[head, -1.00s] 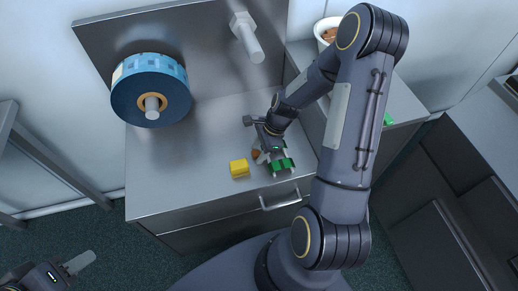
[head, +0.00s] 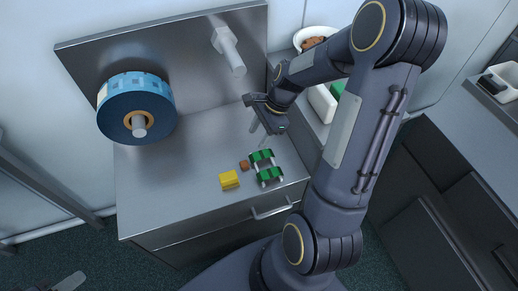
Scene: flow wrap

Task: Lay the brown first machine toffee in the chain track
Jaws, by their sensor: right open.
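The small brown toffee (head: 244,165) lies on the steel worktop, just left of the green-and-silver chain track (head: 266,174). It looks to be outside the track, though I cannot tell whether it touches the track's edge. My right gripper (head: 259,132) is open and empty, raised behind the toffee and the track, apart from both. My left gripper (head: 70,283) shows only as a finger at the bottom left edge, far from the toffee; its opening cannot be seen.
A yellow block (head: 229,180) sits left of the track's near end. A blue film roll (head: 136,107) and a bare spindle (head: 229,50) stick out from the back panel. A white bowl (head: 301,38) of brown pieces stands at the back right. The worktop's left part (head: 160,185) is clear.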

